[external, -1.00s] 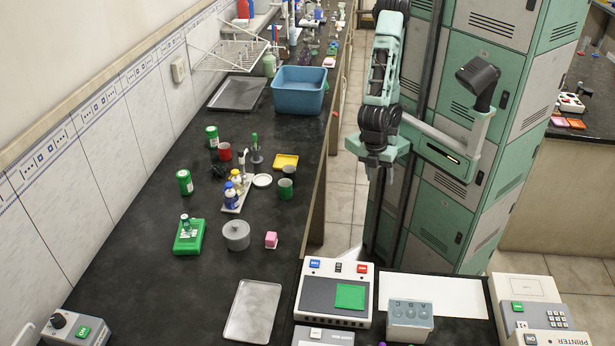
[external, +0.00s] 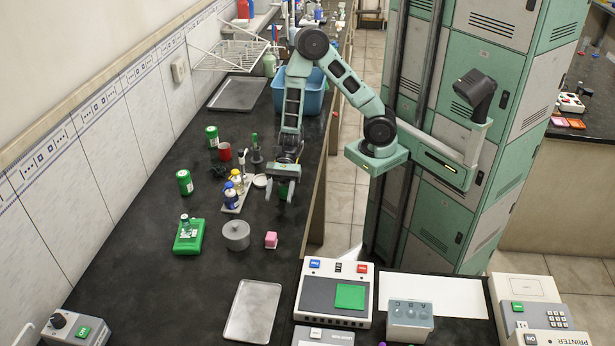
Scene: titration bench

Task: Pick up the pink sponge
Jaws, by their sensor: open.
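The pink sponge (external: 271,240) is a small pink block on the dark bench top, near its right edge and just right of a grey lidded pot (external: 236,235). My gripper (external: 281,192) is open, pointing down over the bench, farther back than the sponge and apart from it. The green cup lies behind or between my fingers and is partly hidden. I cannot tell how high my fingertips are above the bench. The yellow tray seen earlier is hidden behind my arm.
Bottles on a white rack (external: 236,198) stand left of my gripper. A green box (external: 189,236) is left of the pot. A metal tray (external: 252,311) and a balance-like device (external: 335,293) are in front. A blue basin (external: 313,98) is behind my arm. The bench around the sponge's front is clear.

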